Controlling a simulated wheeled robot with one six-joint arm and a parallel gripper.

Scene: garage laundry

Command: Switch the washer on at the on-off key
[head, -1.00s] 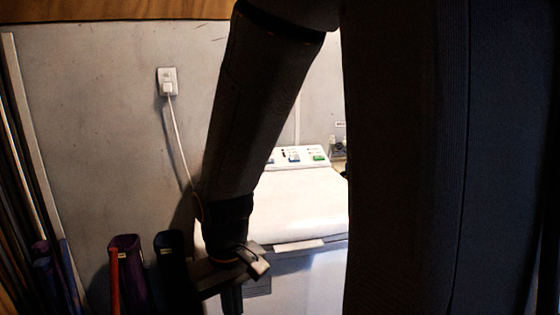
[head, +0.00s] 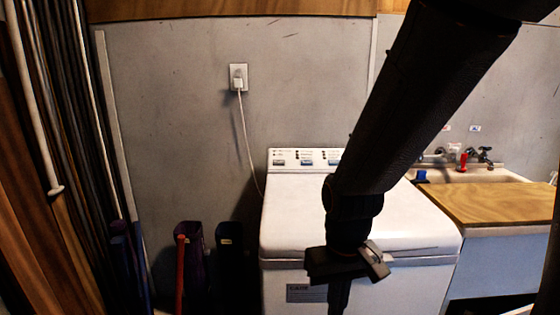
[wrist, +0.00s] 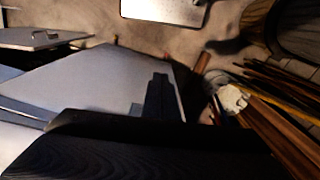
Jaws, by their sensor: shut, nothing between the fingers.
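The white washer (head: 290,225) stands against the grey wall in the head view, its lid closed. Its control panel (head: 285,153) runs along the back edge of the top. A grey key (head: 279,162) and a blue key (head: 307,162) show on it, with another blue key (head: 334,161) beside my arm. The panel's right end is hidden behind my arm, and the lettering is too small to read. My gripper (head: 339,296) points down in front of the washer, away from the panel. Its shut, empty fingers also show in the wrist view (wrist: 159,95).
A sink (head: 475,174) with a wooden board (head: 490,203) stands right of the washer. A wall outlet (head: 238,77) with a plugged-in white cord is above left. Dark bins (head: 229,255), a red pole (head: 180,270) and leaning boards (head: 45,170) crowd the left.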

